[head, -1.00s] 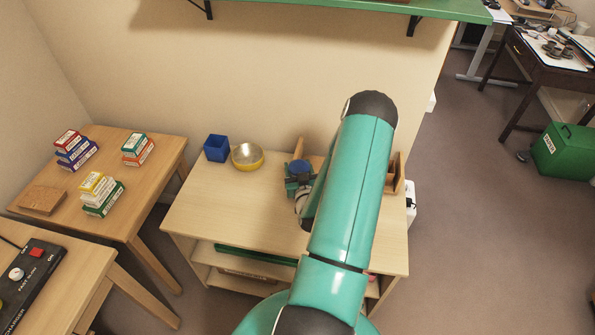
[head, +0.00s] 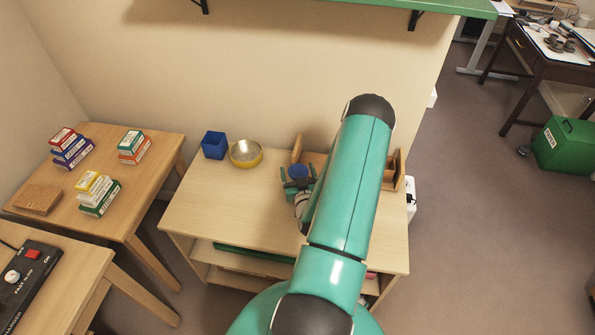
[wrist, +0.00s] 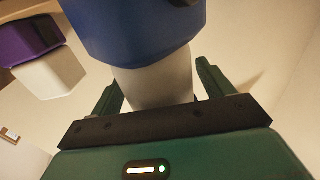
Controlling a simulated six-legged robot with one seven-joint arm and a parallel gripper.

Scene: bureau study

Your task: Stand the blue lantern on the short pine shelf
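The blue lantern (head: 298,171) shows as a round blue top on the pine unit with a shelf below (head: 215,205). In the wrist view the blue lantern (wrist: 135,30) has a wide blue part over a pale grey-white body. My gripper (head: 298,177) is around it, with one finger on each side. In the wrist view my gripper (wrist: 157,78) has its fingers spread beside the pale body, with a gap visible at the right finger. The lantern's foot is hidden by the gripper.
A blue square cup (head: 214,146) and a yellow bowl (head: 245,154) stand left on the unit's top. A wooden holder (head: 393,172) is behind my arm. A purple-and-white object (wrist: 50,70) is at left in the wrist view. A green wall shelf (head: 300,4) hangs above.

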